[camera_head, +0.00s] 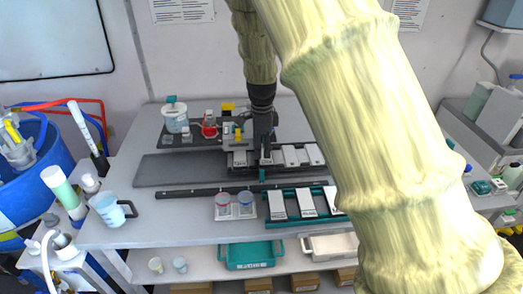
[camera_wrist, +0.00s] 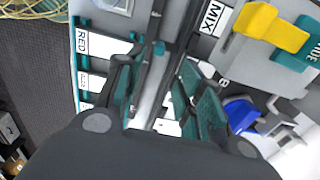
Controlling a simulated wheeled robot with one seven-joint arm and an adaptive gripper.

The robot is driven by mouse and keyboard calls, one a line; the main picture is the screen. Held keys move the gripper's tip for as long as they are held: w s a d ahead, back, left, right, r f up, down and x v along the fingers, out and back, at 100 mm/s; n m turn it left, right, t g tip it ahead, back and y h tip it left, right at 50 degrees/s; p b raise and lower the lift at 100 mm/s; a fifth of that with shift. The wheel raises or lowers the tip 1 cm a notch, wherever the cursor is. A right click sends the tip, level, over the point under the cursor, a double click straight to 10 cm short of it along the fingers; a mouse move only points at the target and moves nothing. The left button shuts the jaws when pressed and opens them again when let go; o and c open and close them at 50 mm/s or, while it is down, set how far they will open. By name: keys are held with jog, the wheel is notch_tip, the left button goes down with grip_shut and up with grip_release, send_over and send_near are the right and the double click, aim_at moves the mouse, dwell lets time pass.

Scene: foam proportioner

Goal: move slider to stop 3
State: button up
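My gripper (camera_head: 264,150) reaches down over the proportioner unit (camera_head: 237,142) at the back of the bench. In the wrist view its dark fingers with teal pads (camera_wrist: 160,95) stand apart. The numbered stops cannot be made out.
A yellow block (camera_wrist: 268,27) and a blue part (camera_wrist: 242,113) lie right of the fingers. White cards (camera_head: 298,156) stand right of my gripper, and a teal rack (camera_head: 300,218) is in front. Two cups (camera_head: 234,206) stand nearby. A dark mat (camera_head: 185,168) has bare room at left.

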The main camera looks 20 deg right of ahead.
aim_at(262, 171)
jog(key=s+a+f+n+t+h+b, duration=0.15)
jog(key=n+b, duration=0.25)
jog(key=n, duration=0.5)
jog(key=s+f+n+t+b, duration=0.1)
jog(key=s+n+t+b, duration=0.2)
jog(key=n, duration=0.6)
jog(key=shift+p+x, duration=1)
jog(key=shift+x, duration=4.3)
jog(key=shift+w+d+r, duration=0.1)
jog(key=shift+w, duration=0.1)
grip_shut()
